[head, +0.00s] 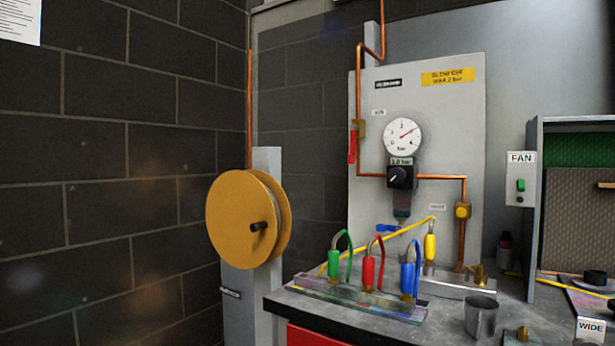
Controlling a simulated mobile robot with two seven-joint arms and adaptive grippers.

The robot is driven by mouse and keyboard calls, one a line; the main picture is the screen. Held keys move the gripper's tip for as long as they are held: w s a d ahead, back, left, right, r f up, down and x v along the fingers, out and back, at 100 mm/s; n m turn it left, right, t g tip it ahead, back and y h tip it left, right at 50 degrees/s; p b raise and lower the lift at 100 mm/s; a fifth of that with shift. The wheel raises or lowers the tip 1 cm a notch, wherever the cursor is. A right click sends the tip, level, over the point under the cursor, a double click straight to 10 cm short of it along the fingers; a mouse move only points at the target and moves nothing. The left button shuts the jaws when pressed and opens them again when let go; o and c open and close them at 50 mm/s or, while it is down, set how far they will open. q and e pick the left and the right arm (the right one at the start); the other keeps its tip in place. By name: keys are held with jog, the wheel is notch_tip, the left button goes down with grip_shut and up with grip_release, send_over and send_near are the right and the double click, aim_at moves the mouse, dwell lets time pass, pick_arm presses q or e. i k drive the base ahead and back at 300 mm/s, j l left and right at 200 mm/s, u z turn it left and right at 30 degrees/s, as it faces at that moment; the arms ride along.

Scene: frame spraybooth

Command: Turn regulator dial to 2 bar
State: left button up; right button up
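The regulator dial (400,177) is a black knob with a white pointer line, on a grey wall panel in the head view. A small display just above it (401,161) appears to read 3.0 bar. The round white pressure gauge (403,137) sits above that, its red needle pointing up and right. Copper pipe runs into the regulator from both sides. A clear bowl with a dark tint (402,204) hangs below the dial. Neither of my grippers is in view.
A yellow hose reel (235,220) stands left of the panel. Below the panel, a bench (455,318) carries a rack of green, red and blue fittings, a yellow fitting (430,248) and a metal cup (481,318). A FAN switch box (520,180) and booth stand right.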

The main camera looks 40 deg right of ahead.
aim_at(398, 175)
jog(key=i+j+z, duration=0.2)
jog(key=i, duration=0.25)
jog(key=i+j+z, duration=0.2)
jog(key=i, duration=0.3)
jog(key=i+j+z, duration=0.15)
jog(key=i, duration=0.3)
jog(key=i+j+z, duration=0.15)
jog(key=z, duration=0.25)
jog(key=i+j+z, duration=0.25)
jog(key=z, duration=0.2)
jog(key=i+j+z, duration=0.2)
jog(key=z, duration=0.2)
jog(key=j, duration=0.1)
